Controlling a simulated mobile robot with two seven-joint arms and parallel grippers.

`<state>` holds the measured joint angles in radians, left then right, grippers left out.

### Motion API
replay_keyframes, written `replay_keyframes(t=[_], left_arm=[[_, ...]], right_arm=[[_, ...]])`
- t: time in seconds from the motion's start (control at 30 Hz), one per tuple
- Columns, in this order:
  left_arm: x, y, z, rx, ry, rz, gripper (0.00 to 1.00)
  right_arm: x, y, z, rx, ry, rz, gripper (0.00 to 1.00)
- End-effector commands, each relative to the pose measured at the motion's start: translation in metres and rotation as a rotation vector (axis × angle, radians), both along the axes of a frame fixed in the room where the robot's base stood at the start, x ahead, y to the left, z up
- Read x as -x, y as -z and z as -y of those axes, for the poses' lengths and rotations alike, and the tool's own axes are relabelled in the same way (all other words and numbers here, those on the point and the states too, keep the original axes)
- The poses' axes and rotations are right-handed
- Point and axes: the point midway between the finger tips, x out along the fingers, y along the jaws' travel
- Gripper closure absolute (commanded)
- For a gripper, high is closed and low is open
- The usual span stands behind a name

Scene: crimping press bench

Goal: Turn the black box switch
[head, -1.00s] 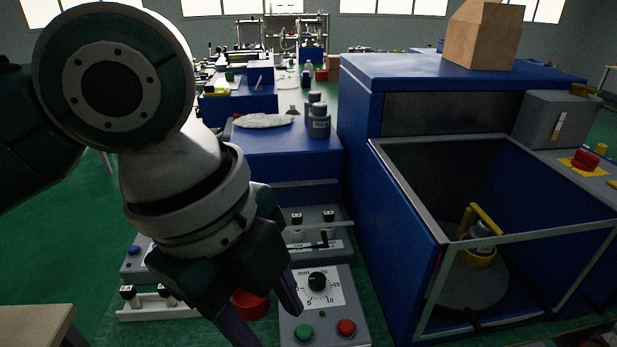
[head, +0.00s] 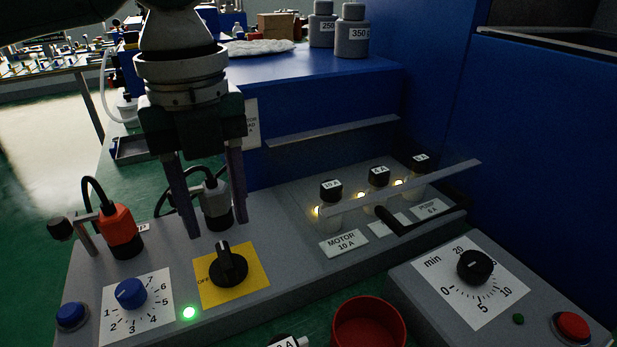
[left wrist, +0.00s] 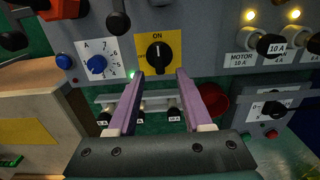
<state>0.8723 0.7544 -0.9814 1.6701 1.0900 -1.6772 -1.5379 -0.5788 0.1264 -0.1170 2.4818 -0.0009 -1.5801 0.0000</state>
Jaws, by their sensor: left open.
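The black switch (head: 228,264) sits on a yellow plate (head: 258,284) on the grey control box (head: 285,255). In the left wrist view the switch (left wrist: 158,57) has its white line upright, toward the word ON. In the head view OFF is readable at the plate's left side. My left gripper (head: 215,226) is open and empty, fingers pointing down just above and behind the switch. In the left wrist view its fingertips (left wrist: 160,74) lie either side of the switch's lower edge, and no contact is visible. My right gripper is not in view.
A green lamp (head: 189,313) glows beside a blue dial (head: 131,293). An orange plug (head: 119,228) and grey plug (head: 215,202) with cables stand behind. A red cup (head: 369,322) and timer box (head: 440,285) are right.

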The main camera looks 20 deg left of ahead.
Motion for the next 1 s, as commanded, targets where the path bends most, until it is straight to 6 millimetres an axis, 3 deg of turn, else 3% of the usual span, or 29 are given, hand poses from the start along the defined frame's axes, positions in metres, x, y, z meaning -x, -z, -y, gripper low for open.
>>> replay_keyframes(t=[0.1,0.3,0.7,1.0], left_arm=[[0.001,0.027,0.000,-0.001,0.000,-0.004,0.50],[0.001,0.056,0.000,-0.001,0.000,-0.002,0.50],[0.000,0.064,0.000,-0.002,0.001,0.001,0.50],[0.000,0.063,0.000,-0.002,0.000,0.001,0.84]], right_arm=[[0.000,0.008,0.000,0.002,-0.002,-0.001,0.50],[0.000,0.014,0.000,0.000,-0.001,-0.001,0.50],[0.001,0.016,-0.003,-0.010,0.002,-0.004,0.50],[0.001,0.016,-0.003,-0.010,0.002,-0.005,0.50]])
